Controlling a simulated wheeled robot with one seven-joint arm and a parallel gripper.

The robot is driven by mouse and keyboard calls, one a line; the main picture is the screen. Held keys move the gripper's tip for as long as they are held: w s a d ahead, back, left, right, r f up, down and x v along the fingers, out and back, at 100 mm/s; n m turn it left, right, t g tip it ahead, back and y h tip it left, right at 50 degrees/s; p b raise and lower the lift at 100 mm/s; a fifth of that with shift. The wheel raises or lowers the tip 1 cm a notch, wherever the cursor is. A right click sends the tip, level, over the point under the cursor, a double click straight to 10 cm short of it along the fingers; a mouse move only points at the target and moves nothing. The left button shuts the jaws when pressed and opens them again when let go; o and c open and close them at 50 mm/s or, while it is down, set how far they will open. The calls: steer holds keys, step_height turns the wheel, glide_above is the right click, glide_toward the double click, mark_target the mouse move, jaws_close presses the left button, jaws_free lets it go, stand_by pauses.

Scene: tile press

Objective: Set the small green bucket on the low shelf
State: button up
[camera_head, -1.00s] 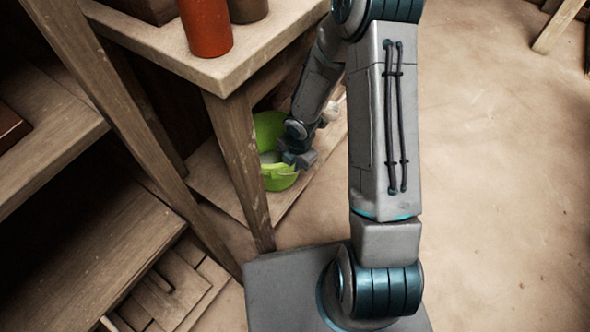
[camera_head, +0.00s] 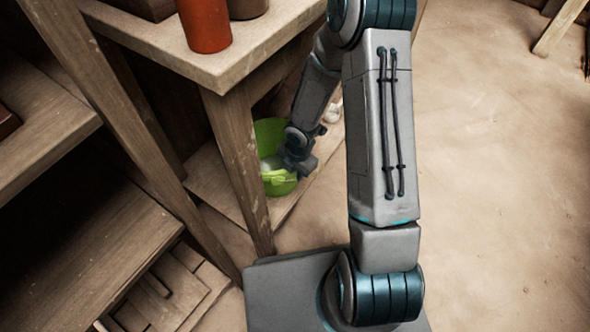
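The small green bucket (camera_head: 279,184) is at the low shelf (camera_head: 215,182), under the wooden table and just right of its front leg. It looks upright, and something pale shows inside it. My gripper (camera_head: 299,166) is at the bucket's right side, over its rim. The wrist and arm hide part of the bucket. The fingers are small and dark here, so I cannot tell whether they are closed on the bucket. The bucket's base appears at the shelf board, but I cannot tell whether it rests there.
A table top (camera_head: 228,68) with a red-orange container (camera_head: 205,25) is above the low shelf. The table's front leg (camera_head: 238,165) stands left of the bucket. Wooden shelving (camera_head: 85,262) fills the left. The floor (camera_head: 500,200) on the right is clear.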

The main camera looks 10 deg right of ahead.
step_height(320, 180, up, 8)
steer(key=p, duration=0.4)
steer(key=shift+s+d+f+p, duration=0.2)
steer(key=shift+s+d+p, duration=0.05)
steer(key=shift+s+p, duration=0.1)
steer(key=shift+r, duration=0.1)
steer(key=s+d+r+m+t+h+p, duration=0.15)
steer(key=d+r+m+p, duration=0.35)
steer(key=r, duration=0.9)
steer(key=d+r+m+t+h+p, duration=0.1)
steer(key=d+r+m+h+p, duration=0.35)
steer(key=r, duration=0.85)
steer(key=s+a+r+m+y+p, duration=0.1)
steer(key=s+r+m+p, duration=0.3)
steer(key=r+p, duration=0.3)
steer(key=s+a+r+m+y+p, duration=0.2)
steer(key=s+r+m+p, duration=0.3)
steer(key=r, duration=1)
steer(key=s+a+r+m+y+p, duration=0.1)
steer(key=s+r+m+y+p, duration=0.1)
steer(key=s+r+m+p, duration=0.2)
step_height(320, 180, up, 7)
steer(key=m+p, duration=0.3)
steer(key=p, duration=0.3)
steer(key=shift+s+a+g, duration=0.3)
steer(key=shift+s+g, duration=0.05)
steer(key=shift+r, duration=0.1)
